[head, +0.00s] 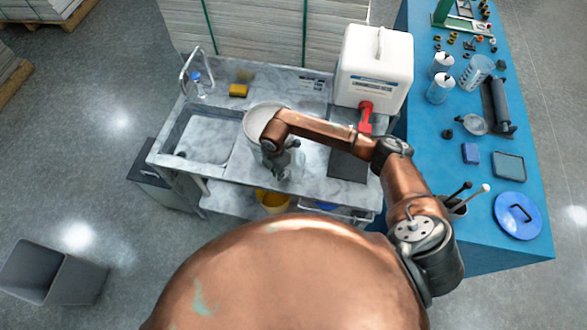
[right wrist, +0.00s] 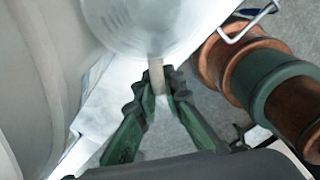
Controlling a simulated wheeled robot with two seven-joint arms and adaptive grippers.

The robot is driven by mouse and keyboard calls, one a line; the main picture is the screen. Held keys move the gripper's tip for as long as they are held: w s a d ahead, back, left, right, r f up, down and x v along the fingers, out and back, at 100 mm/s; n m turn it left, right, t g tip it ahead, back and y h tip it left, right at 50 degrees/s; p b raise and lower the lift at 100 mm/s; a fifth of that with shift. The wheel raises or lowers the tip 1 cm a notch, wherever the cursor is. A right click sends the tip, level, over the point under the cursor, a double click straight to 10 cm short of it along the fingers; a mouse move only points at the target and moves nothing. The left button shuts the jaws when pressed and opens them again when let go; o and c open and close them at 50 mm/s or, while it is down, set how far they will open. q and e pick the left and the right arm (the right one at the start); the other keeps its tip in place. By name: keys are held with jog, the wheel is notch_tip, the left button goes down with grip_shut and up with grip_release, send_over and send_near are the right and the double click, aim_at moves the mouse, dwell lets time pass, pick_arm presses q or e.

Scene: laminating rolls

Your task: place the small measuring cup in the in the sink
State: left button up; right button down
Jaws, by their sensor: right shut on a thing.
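The sink (head: 207,138) is an empty grey basin at the left end of the marble-topped bench. My right gripper (head: 288,163) is over the bench's front part, to the right of the sink. In the right wrist view its green fingers (right wrist: 160,88) are shut on the short handle of a pale, rounded cup (right wrist: 145,25), which looks like the small measuring cup. The cup is cut off by the top edge there, and my arm and gripper mostly hide it in the head view. My left gripper is out of view.
A white bucket (head: 262,121) stands beside the sink, partly behind my arm. A faucet (head: 186,70), a bottle (head: 200,86) and a yellow sponge (head: 238,90) are behind the sink. A white canister (head: 374,65) stands at the bench's right; a blue table (head: 430,150) holds tools.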

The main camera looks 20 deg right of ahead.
jog(key=shift+s, duration=0.1)
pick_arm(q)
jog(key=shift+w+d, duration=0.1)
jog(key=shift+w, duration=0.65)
pick_arm(e)
jog(key=shift+r, duration=0.15)
